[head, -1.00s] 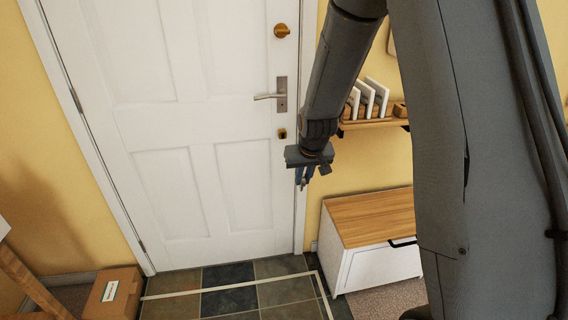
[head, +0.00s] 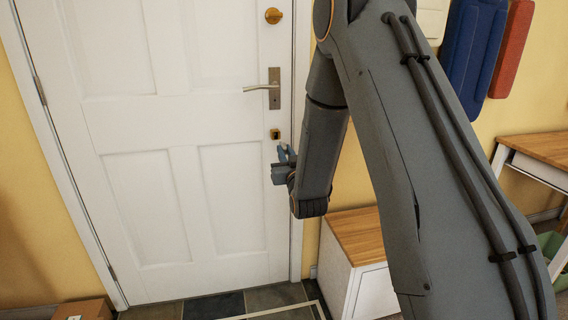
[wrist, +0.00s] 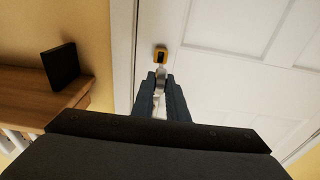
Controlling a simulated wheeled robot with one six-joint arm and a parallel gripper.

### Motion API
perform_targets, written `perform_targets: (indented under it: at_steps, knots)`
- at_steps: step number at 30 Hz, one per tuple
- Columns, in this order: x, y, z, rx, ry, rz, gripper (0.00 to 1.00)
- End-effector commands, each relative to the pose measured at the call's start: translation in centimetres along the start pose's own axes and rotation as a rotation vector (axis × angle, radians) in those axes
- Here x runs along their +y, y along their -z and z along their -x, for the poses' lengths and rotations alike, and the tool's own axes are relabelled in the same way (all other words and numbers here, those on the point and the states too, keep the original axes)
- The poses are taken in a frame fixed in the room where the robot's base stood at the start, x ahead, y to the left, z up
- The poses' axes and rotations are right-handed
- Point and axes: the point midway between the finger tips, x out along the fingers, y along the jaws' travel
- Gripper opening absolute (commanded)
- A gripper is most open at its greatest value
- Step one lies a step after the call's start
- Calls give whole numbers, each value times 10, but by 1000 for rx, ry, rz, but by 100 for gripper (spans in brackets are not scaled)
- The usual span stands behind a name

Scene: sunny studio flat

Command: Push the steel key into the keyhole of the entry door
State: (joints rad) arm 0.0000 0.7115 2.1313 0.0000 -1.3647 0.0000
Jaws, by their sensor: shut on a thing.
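The white entry door (head: 170,130) is closed, with a small brass keyhole plate (head: 275,133) below its lever handle (head: 268,88). My gripper (head: 285,150) is just below the plate in the head view, its fingers pointing towards the door. In the wrist view the blue-grey fingers (wrist: 161,86) are shut on the steel key (wrist: 160,75). The key's front end points at the brass plate (wrist: 160,54) and appears very close to it. I cannot tell whether the tip touches or enters the keyhole. The fingers partly hide the key.
A round brass lock (head: 273,16) sits above the handle. A white bench with a wooden top (head: 352,232) stands right of the door. A wooden shelf with a dark block (wrist: 61,64) is at the left in the wrist view. A cardboard box (head: 82,311) is at lower left.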

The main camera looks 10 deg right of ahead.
Motion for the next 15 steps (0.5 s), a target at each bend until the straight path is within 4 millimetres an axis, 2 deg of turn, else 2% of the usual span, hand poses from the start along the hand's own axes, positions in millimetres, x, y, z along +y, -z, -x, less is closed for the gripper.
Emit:
perform_targets:
  at_steps: [15]
  knots:
    - [0, 2, 0, 29, 0, 0, 0]
